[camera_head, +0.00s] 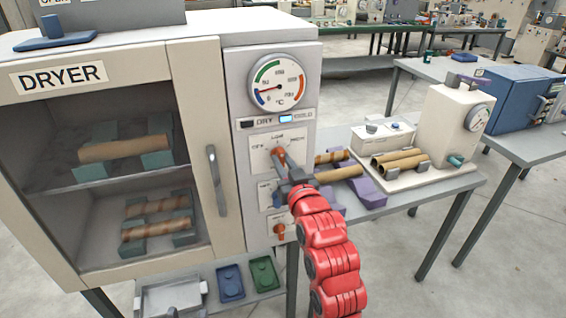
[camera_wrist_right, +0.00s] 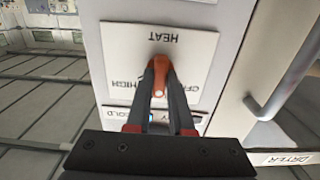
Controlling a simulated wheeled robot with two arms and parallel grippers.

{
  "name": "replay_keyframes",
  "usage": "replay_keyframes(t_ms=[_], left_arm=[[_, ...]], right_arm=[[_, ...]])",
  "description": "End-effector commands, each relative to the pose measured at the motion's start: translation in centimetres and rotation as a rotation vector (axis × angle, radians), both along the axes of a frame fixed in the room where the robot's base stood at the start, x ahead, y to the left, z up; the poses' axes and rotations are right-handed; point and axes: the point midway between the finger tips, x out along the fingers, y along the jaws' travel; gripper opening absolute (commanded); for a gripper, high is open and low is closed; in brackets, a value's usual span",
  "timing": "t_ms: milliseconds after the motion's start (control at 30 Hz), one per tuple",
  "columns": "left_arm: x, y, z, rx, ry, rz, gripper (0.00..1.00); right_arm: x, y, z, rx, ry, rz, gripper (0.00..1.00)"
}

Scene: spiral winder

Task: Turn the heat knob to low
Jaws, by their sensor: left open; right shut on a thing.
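The orange heat knob (camera_head: 279,154) sits on a white plate marked OFF, LOW and HIGH on the dryer's front, below the dial. My right gripper (camera_head: 283,160) reaches it from the front. In the right wrist view, the heat knob (camera_wrist_right: 160,88) is between the fingertips of my right gripper (camera_wrist_right: 161,68), which is shut on it. That view is upside down, with HEAT at the top. The knob's long side lies about upright, toward the side where LOW is printed; the wrist view hides LOW itself. My left gripper is not in view.
The dryer door (camera_head: 205,150) with its handle (camera_head: 217,180) stands left of the panel. A round temperature dial (camera_head: 278,84) is above, and another orange knob (camera_head: 279,230) below. Tubes on purple stands (camera_head: 368,190) and a white machine (camera_head: 450,120) stand to the right.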

Motion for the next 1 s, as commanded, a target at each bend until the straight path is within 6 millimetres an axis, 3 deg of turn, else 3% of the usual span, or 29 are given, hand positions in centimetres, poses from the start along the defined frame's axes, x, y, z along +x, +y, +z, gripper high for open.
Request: replay_keyframes(t_ms=[33,167,200,533,767,867,1000], left_arm=[[0.0,0.0,0.0,0.0,0.0,0.0,0.5],[0.0,0.0,0.0,0.0,0.0,0.0,0.5],[0.0,0.0,0.0,0.0,0.0,0.0,0.5],[0.0,0.0,-0.1,0.0,0.0,0.0,0.5],[0.0,0.0,-0.7,0.0,0.0,0.0,0.5],[0.0,0.0,0.2,0.0,0.0,0.0,0.5],[0.0,0.0,4.1,0.0,-0.001,0.0,0.5]], right_arm=[[0.0,0.0,-0.2,-0.001,0.004,0.001,0.25],[0.0,0.0,-0.1,-0.001,0.003,0.0,0.49],[0.0,0.0,-0.1,-0.001,0.002,0.0,0.5],[-0.3,-0.1,-0.1,0.0,0.001,0.0,0.5],[-3.3,-1.1,-0.1,-0.001,-0.001,-0.001,0.5],[-5.6,-1.9,0.1,-0.001,0.0,-0.001,0.5],[-6.1,-2.0,0.9,-0.004,0.007,-0.002,0.5]])
